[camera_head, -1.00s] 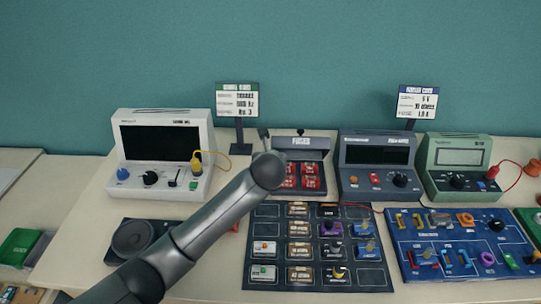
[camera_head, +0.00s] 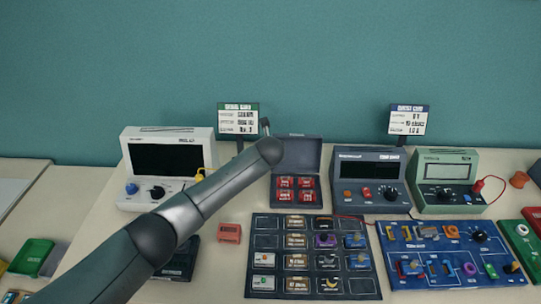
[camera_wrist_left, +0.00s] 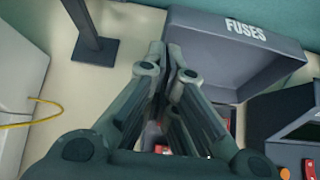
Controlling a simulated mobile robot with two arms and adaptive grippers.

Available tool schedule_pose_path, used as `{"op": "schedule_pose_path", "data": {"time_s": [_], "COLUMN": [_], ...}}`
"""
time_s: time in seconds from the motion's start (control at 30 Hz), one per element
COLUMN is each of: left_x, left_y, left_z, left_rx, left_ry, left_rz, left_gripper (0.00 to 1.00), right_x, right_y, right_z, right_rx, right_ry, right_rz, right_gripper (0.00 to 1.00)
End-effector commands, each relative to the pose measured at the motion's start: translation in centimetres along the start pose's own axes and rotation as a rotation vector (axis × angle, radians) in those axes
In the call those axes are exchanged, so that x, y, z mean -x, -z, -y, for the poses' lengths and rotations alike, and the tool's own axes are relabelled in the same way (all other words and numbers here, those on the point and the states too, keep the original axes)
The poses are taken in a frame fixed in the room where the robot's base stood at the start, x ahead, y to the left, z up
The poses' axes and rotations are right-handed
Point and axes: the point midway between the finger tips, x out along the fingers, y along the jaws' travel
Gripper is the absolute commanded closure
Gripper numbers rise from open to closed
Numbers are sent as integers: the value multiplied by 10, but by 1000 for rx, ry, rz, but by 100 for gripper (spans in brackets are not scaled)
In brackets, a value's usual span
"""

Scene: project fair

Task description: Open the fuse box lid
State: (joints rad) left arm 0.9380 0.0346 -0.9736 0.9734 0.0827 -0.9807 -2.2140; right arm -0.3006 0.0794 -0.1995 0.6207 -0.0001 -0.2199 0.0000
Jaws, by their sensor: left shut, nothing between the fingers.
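The fuse box (camera_head: 272,192) is dark grey, with several red fuses (camera_head: 296,190) inside. Its lid (camera_head: 302,154) stands raised at the back, hollow inner side towards me. In the left wrist view the lid (camera_wrist_left: 245,65) shows the word FUSES along its edge. My left gripper (camera_head: 265,126) is mostly hidden behind my arm in the head view, with a fingertip showing by the lid's upper left corner. In the left wrist view its fingers (camera_wrist_left: 172,58) are shut and empty, at the lid's left end. I cannot tell whether they touch it. My right gripper is not in view.
A white instrument (camera_head: 165,165) stands left of the box and a dark blue meter (camera_head: 372,180) close on its right. A sign (camera_head: 238,120) stands behind on the left. A fuse board (camera_head: 262,222) and a red block (camera_head: 229,232) lie in front.

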Motion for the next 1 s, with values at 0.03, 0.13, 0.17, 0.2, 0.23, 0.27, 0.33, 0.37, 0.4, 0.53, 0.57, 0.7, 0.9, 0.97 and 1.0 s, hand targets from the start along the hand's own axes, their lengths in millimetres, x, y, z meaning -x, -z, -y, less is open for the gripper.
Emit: {"op": "schedule_pose_path", "data": {"time_s": [0.03,0.13,0.17,0.2,0.23,0.27,0.33,0.37,0.4,0.53,0.57,0.7,0.9,0.97,1.0], "left_x": [-3,-7,-8,-9,-10,-11,-12,-12,-13,-14,-14,-14,-14,-13,-12], "left_y": [-3,-6,-7,-9,-10,-10,-11,-12,-12,-13,-13,-13,-13,-13,-13], "left_z": [0,1,1,1,0,0,0,0,0,0,0,0,0,0,0], "left_rx": [0,-1,-1,-1,-1,-1,-2,-2,-2,-2,-2,-2,-2,-1,-1], "left_ry": [-1,0,0,0,0,-1,0,0,0,0,0,0,0,0,1], "left_rz": [0,1,0,0,0,0,0,0,0,0,0,0,0,0,0], "left_gripper": [100,100,100,100,100,100,100,100,100,100,100,100,100,100,100], "right_x": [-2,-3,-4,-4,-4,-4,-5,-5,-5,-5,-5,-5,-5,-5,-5], "right_y": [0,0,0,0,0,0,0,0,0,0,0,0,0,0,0], "right_z": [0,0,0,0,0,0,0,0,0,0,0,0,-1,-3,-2], "right_rx": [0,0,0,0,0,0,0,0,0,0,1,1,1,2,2], "right_ry": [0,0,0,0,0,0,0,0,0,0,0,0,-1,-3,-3], "right_rz": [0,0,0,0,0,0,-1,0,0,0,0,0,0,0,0], "right_gripper": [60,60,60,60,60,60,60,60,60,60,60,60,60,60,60]}}
